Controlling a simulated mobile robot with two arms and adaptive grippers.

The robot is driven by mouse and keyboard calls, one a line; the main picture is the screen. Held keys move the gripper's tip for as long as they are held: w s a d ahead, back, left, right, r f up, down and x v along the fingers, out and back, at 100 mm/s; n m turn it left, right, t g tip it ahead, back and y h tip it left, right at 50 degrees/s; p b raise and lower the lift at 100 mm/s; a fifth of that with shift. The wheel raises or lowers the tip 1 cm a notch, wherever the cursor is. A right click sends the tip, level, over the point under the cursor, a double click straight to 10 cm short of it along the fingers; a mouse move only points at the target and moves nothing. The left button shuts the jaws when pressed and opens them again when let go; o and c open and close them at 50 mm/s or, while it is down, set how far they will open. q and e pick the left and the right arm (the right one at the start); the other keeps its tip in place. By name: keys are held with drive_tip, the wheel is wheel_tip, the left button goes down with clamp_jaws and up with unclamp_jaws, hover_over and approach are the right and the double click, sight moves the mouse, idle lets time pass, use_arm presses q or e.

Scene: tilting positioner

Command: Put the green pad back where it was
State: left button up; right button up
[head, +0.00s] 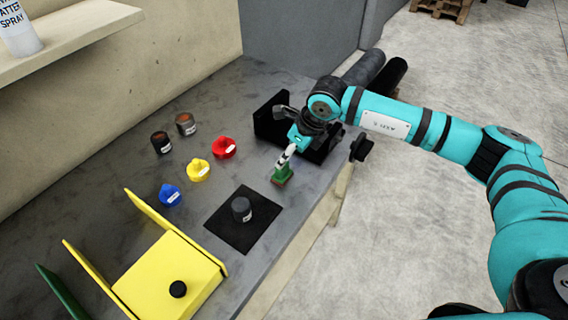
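The green pad (282,175) is a small green block with a reddish lower edge, near the table's right edge. My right gripper (287,158) comes down from the right and is shut on the top of the green pad. I cannot tell whether the pad touches the table or hangs just above it. Similar pieces in red (224,148), yellow (198,170) and blue (170,195) stand in a slanting row to the left. My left gripper is not in view.
A black mat (222,225) with a dark round piece (241,209) lies in front. A yellow fixture (170,275) stands at the front left. Black equipment (270,122) is behind my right gripper. Two small jars (161,143) (186,124) stand at the back left.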

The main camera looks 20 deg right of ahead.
drive_tip(key=shift+b+v, duration=0.35)
drive_tip(key=shift+v, duration=2.05)
